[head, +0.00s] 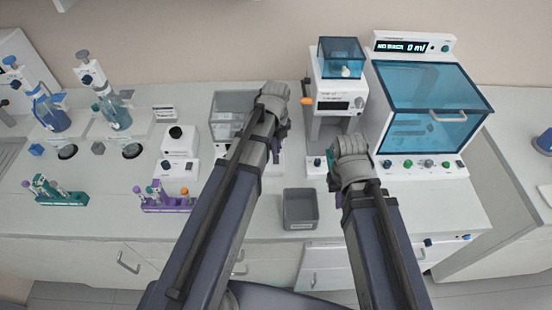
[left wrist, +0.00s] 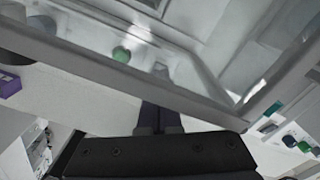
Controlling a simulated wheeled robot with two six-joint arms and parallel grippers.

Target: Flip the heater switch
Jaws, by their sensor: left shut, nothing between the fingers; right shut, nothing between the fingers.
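I cannot make out for certain which control is the heater switch. A clear-walled grey bath (head: 233,104) stands at the middle back of the bench, partly hidden by my left arm. My left gripper (head: 281,138) is at its right end, shut and empty. In the left wrist view its closed fingers (left wrist: 160,118) are close to the lower edge of a glassy wall (left wrist: 120,65); contact cannot be told.
A blue-windowed cabinet (head: 430,95) with knobs along its front stands at the right. A dispenser (head: 340,92) is beside it. A grey bin (head: 300,208) sits at the front edge between my arms. Tube racks (head: 62,198) and a small white device (head: 180,142) are at the left.

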